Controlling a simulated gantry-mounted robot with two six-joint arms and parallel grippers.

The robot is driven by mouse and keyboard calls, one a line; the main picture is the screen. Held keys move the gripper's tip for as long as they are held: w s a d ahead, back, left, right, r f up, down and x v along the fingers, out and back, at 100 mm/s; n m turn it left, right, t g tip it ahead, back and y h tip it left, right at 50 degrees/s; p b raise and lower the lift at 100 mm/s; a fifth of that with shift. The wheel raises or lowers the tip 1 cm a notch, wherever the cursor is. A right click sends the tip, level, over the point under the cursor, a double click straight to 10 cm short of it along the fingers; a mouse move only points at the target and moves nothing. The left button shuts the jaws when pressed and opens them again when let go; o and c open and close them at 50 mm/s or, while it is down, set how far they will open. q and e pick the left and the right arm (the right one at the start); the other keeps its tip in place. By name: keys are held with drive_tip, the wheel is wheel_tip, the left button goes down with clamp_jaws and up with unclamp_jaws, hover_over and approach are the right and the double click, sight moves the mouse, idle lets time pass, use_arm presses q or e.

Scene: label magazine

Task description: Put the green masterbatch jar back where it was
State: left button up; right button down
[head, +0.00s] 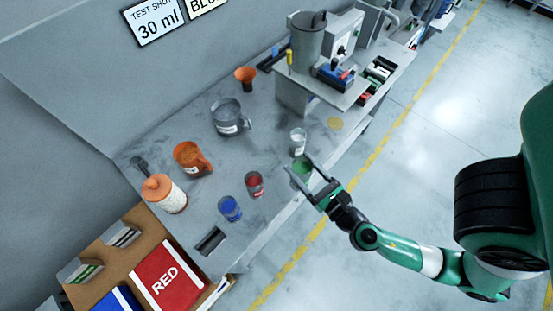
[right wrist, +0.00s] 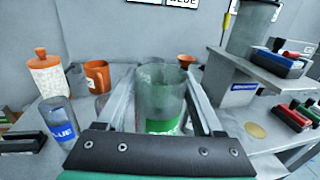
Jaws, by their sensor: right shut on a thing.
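The green masterbatch jar (head: 301,171) is a clear cup with green at its bottom, near the front edge of the grey bench. My right gripper (head: 299,164) is shut on it, one finger on each side. In the right wrist view the jar (right wrist: 160,88) stands upright between the fingers, its green label facing me. I cannot tell whether its base touches the bench. A red jar (head: 254,184) and a blue jar (head: 229,208) stand to its left. A clear jar with white contents (head: 298,141) stands just behind it. My left gripper is not in view.
An orange mug (head: 191,158), a grey jug (head: 228,117) and an orange-lidded canister (head: 163,193) stand further left. A raised machine shelf (head: 322,91) is at the back right. A flat amber disc (head: 335,123) lies near the front edge.

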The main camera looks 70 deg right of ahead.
drive_tip(key=w+d+f+b, duration=0.3)
drive_tip(key=w+f+b, duration=0.1)
drive_tip(key=f, duration=0.2)
drive_tip(key=w+d+f+b, duration=0.3)
drive_tip(key=w+f+b, duration=0.1)
drive_tip(key=w+f, duration=0.1)
drive_tip(key=shift+w+d+f, duration=0.25)
drive_tip(key=shift+d+f, duration=0.05)
drive_tip(key=shift+f, duration=0.3)
unclamp_jaws()
drive_tip(key=shift+r, duration=0.1)
